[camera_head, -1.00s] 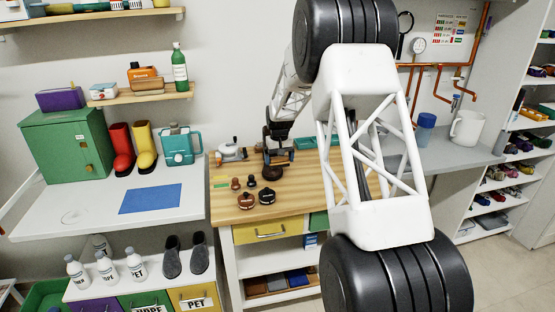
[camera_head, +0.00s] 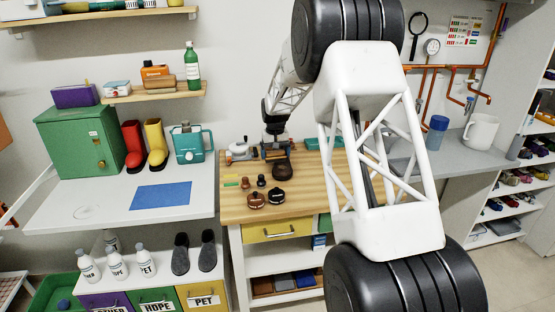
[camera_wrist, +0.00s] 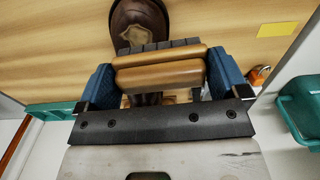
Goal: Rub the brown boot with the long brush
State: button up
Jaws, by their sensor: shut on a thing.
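The long brush (camera_wrist: 160,75) has a tan wooden body and a dark, segmented edge, probably its bristles. My gripper (camera_wrist: 160,84) is shut on it, with a blue finger at each end. The brown boot (camera_wrist: 143,18) shows at the top of the wrist view, with a paler worn patch on it. The brush's dark edge overlaps the boot's lower part there; I cannot tell whether they touch. In the head view, my gripper (camera_head: 274,148) is low over the wooden bench, just behind the brown boot (camera_head: 283,172). The brush is too small to make out clearly there.
Several small brown knobbed pieces (camera_head: 257,199) stand on the bench (camera_head: 233,208) in front and to the left. A grey-white device (camera_head: 240,150) stands at the back left. A teal tray (camera_head: 318,143) lies to the right. A yellow piece (camera_wrist: 277,28) lies on the wood.

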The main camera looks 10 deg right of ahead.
aim_at(275, 151)
jog(key=shift+r, duration=2.6)
jog(key=shift+f, duration=0.25)
